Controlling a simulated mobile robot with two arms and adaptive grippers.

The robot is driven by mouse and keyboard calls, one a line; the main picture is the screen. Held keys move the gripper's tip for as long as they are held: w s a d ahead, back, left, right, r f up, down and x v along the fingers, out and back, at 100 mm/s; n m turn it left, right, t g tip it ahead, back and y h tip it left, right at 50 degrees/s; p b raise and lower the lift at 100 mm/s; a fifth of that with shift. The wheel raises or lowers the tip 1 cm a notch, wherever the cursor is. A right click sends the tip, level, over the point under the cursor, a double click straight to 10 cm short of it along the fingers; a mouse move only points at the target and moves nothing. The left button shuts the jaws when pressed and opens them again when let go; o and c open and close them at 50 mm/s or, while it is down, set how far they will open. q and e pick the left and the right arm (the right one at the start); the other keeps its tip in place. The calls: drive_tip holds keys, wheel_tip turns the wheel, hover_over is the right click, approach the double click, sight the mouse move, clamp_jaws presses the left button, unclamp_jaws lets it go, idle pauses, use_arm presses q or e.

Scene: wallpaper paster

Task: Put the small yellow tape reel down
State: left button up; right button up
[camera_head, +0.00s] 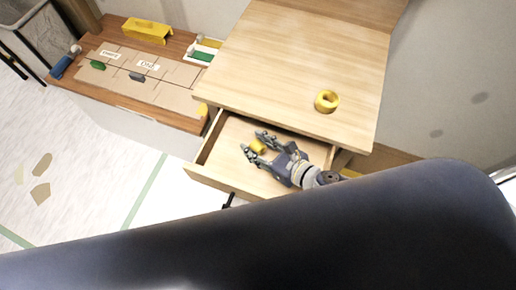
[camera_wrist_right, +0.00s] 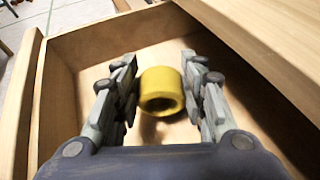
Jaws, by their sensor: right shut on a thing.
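The small yellow tape reel (camera_wrist_right: 161,92) sits between the two fingers of my right gripper (camera_wrist_right: 160,95) in the wrist view. The fingers are shut on its sides. In the head view the reel (camera_head: 257,146) shows at the tips of my right gripper (camera_head: 256,147), inside the open drawer (camera_head: 222,155) of the wooden desk. A shadow lies on the drawer floor below the reel; I cannot tell exactly how high the reel is above it. A larger yellow tape reel (camera_head: 327,101) lies on the desk top. My left gripper is not in view.
The desk top (camera_head: 290,60) is mostly bare. The drawer's walls surround my right gripper. At the left, a low cabinet bears a cardboard sheet (camera_head: 170,88), a yellow object (camera_head: 147,30) and a white tray (camera_head: 204,51). A dark part of mine covers the foreground.

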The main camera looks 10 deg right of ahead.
drive_tip(key=shift+f, duration=0.9)
drive_tip(key=shift+f, duration=0.1)
drive_tip(key=o, duration=0.9)
